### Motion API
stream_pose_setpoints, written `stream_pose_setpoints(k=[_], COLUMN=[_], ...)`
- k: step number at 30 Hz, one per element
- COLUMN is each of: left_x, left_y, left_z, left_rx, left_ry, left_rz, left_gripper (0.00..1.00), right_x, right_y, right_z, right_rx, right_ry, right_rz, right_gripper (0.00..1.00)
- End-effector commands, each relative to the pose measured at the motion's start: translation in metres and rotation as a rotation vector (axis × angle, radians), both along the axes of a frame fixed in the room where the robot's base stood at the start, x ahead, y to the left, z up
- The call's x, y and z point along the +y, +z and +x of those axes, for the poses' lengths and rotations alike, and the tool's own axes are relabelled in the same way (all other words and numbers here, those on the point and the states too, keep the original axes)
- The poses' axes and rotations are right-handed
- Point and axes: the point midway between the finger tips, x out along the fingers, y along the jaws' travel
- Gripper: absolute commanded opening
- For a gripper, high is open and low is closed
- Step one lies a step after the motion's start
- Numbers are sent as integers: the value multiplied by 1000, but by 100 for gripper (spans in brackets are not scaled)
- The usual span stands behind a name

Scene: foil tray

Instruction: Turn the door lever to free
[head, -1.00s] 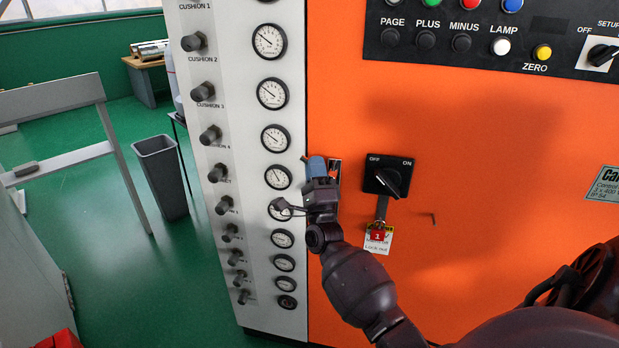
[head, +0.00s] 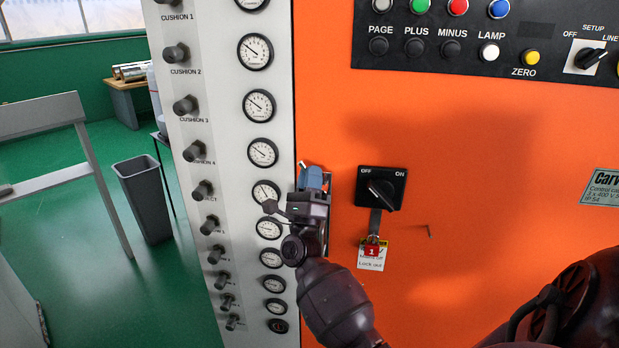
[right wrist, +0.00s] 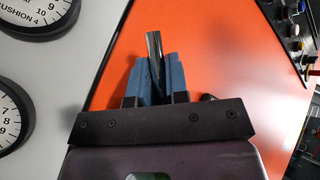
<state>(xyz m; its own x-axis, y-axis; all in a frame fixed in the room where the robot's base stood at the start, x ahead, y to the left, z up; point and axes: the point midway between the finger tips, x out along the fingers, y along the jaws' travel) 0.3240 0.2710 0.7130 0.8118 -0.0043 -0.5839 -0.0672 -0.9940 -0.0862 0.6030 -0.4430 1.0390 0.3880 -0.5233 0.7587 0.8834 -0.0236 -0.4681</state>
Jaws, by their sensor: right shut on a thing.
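The door lever (right wrist: 154,52) shows in the right wrist view as a narrow, shiny dark bar standing between two blue fingertips. My right gripper (right wrist: 157,78) is shut on it, with the bar's end sticking out past the tips. In the head view my right gripper (head: 313,179) is at the left edge of the orange cabinet door (head: 470,130), beside the gauge column. The gripper hides most of the lever and its mounting plate there, so the lever's angle is hard to tell. My left gripper is not in view.
A black OFF/ON rotary switch (head: 382,188) with a red lock and tag (head: 371,254) hangs close to the right of my gripper. A white panel (head: 215,130) with knobs and gauges is on the left. A grey bin (head: 144,198) stands on the green floor.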

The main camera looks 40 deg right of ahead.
Motion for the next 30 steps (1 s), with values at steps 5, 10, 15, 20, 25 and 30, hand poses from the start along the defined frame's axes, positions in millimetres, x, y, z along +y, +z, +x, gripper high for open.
stream_pose_setpoints(k=[5, 10, 15, 20, 25, 30], left_x=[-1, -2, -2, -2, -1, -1], left_y=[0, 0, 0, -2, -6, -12], left_z=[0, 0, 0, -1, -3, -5], left_rx=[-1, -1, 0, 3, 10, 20], left_ry=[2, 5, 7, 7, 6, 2], left_rz=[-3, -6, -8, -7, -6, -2], left_gripper=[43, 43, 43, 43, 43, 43], right_x=[0, 0, 0, 0, 8, 23], right_y=[1, 1, 1, -1, -14, -38], right_z=[0, 0, 0, -1, -6, -17], right_rx=[-7, -6, -4, -2, 2, 4], right_ry=[3, 2, 1, 2, 2, 2], right_rz=[5, 4, 3, 2, 2, 4], right_gripper=[0, 35, 39, 39, 39, 39])
